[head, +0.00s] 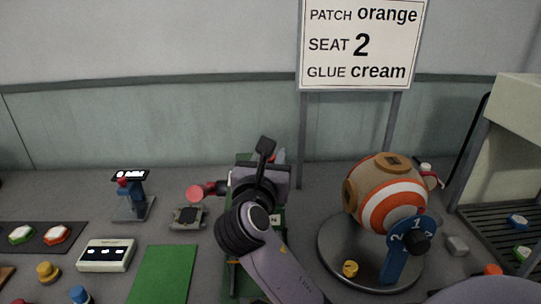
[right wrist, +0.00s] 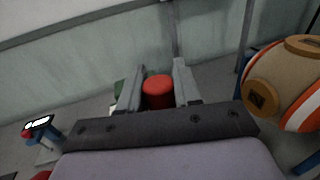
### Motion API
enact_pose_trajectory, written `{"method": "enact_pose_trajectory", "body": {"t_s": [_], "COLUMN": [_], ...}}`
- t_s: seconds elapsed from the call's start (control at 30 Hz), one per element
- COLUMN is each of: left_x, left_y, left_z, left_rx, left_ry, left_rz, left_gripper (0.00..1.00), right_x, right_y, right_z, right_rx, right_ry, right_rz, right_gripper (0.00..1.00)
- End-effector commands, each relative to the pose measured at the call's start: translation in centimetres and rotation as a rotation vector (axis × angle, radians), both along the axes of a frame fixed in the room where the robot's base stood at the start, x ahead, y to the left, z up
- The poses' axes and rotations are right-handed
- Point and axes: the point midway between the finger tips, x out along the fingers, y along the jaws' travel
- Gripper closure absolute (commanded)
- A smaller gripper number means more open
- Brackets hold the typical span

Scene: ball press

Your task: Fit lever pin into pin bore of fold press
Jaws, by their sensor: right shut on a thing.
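My right gripper (right wrist: 158,78) is shut on a red, round-ended piece (right wrist: 158,92), seen between its two grey fingers in the right wrist view. I take it for the lever pin; its far end is hidden. In the head view my right gripper (head: 272,160) is over the middle of the table, and only a sliver of red shows beyond it. A green and dark frame (head: 232,277), possibly the fold press, is mostly covered by my right arm. The pin bore cannot be made out. My left gripper is not in view.
A red knob (head: 195,193) on a dark rod is just left of the gripper, near a small grey block (head: 187,218). A striped ball (head: 391,208) sits on a round stand at right. A tablet stand (head: 131,196) and green mat (head: 163,275) are at left; a sign (head: 360,45) stands behind.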

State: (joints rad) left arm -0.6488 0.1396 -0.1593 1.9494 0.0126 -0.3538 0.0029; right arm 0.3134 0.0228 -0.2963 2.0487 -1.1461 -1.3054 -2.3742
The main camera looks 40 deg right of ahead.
Motion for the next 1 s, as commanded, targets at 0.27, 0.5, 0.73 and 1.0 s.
{"method": "enact_pose_trajectory", "body": {"t_s": [0.27, 0.5, 0.73, 1.0], "left_x": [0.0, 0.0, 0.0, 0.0], "left_y": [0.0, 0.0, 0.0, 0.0], "left_z": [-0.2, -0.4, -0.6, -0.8], "left_rx": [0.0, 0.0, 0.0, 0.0], "left_ry": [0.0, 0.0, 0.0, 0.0], "left_rz": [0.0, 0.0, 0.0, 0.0], "left_gripper": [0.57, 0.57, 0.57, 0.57], "right_x": [0.0, 0.0, 0.0, 0.0], "right_y": [0.0, 0.0, 0.0, 0.0], "right_z": [-0.8, -1.3, -1.9, -2.6], "right_rx": [-0.001, -0.001, -0.001, -0.001], "right_ry": [0.001, 0.0, 0.0, 0.0], "right_rz": [0.0, -0.001, 0.0, 0.0], "right_gripper": [0.98, 0.98, 0.98, 0.98]}}
